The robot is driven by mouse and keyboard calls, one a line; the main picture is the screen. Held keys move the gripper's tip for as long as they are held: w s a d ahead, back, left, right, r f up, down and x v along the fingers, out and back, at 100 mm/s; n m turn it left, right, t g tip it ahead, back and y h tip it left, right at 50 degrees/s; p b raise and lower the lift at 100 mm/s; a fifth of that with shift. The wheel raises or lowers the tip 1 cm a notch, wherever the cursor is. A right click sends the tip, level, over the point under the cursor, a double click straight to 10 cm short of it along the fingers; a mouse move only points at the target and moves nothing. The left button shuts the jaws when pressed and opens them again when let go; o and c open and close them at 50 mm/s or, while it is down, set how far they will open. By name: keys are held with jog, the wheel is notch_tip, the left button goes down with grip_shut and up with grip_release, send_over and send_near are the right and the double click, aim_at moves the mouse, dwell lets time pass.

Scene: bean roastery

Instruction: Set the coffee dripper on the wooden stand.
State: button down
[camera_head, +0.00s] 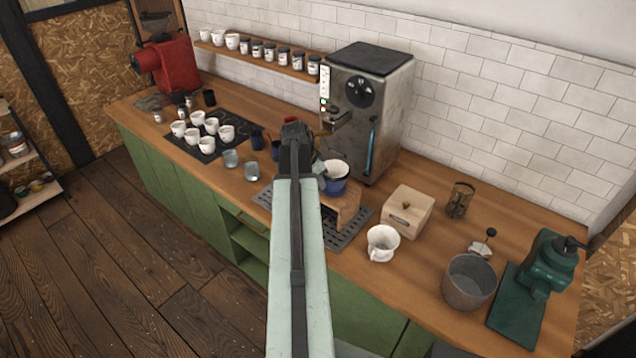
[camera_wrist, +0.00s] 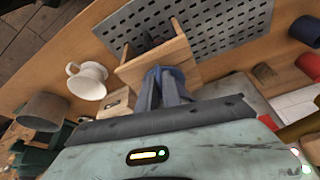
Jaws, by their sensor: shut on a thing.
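The stand is on a perforated metal tray (camera_head: 352,234), in front of the espresso machine (camera_head: 365,100). A wooden box (camera_head: 407,211), a grey bin (camera_head: 469,282) and a green grinder (camera_head: 540,280) stand right. Glasses (camera_head: 251,172) and white cups (camera_head: 196,119) stand left.

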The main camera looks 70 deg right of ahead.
jog(key=shift+f+b, duration=0.5)
jog(key=c, duration=1.5)
grip_release()
jog(key=shift+o, duration=0.2)
jog(key=p+v, duration=0.7)
jog(key=v, duration=0.1)
